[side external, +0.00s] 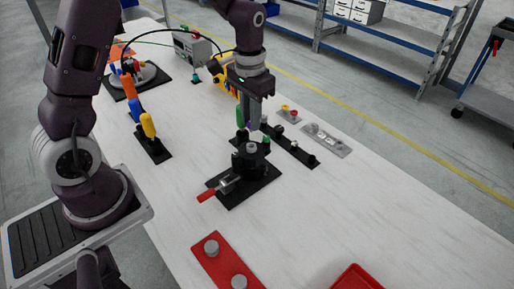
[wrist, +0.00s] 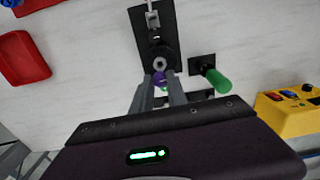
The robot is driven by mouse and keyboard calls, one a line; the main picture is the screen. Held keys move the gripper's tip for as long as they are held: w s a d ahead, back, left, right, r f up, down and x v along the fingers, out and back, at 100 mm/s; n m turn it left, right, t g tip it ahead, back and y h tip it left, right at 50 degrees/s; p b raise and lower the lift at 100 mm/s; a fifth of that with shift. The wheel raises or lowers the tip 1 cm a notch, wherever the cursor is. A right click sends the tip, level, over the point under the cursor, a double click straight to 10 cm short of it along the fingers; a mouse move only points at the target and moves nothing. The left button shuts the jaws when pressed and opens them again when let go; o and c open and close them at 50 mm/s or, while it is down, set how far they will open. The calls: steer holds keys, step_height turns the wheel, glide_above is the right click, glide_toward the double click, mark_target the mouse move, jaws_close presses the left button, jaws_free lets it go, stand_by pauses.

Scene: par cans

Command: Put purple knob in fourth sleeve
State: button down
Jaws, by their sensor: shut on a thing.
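The purple knob (wrist: 158,77) shows between my fingertips in the wrist view. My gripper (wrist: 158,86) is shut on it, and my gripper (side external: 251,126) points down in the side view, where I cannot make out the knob. Just beyond the knob in the wrist view is a grey-topped black fixture (wrist: 157,48); in the side view this fixture (side external: 250,161) stands below my fingers, with a red-handled clamp (side external: 207,194). I cannot tell whether knob and fixture touch. A black strip with several small posts (side external: 291,146) lies behind; I cannot identify the fourth sleeve.
A green handle (wrist: 216,79) stands close beside my fingers. A yellow box (wrist: 288,112) is at the right. A red plate (side external: 213,263) with grey knobs and a red tray (side external: 352,281) are in front. Orange, blue and yellow handles (side external: 148,125) stand left.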

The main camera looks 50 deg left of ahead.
steer(key=shift+w+d+f, duration=1.4)
steer(key=shift+w+f, duration=1.15)
steer(key=shift+w, duration=0.3)
steer(key=shift+w+d+f, duration=1.45)
steer(key=shift+w+f, duration=1.15)
steer(key=shift+w, duration=0.2)
steer(key=shift+w+d+f, duration=1.4)
steer(key=shift+w+f, duration=1.15)
steer(key=shift+w, duration=0.3)
steer(key=shift+f, duration=0.15)
steer(key=c, duration=1.6)
jaws_free()
steer(key=o, duration=0.5)
step_height(320, 180, up, 7)
steer(key=shift+r, duration=0.1)
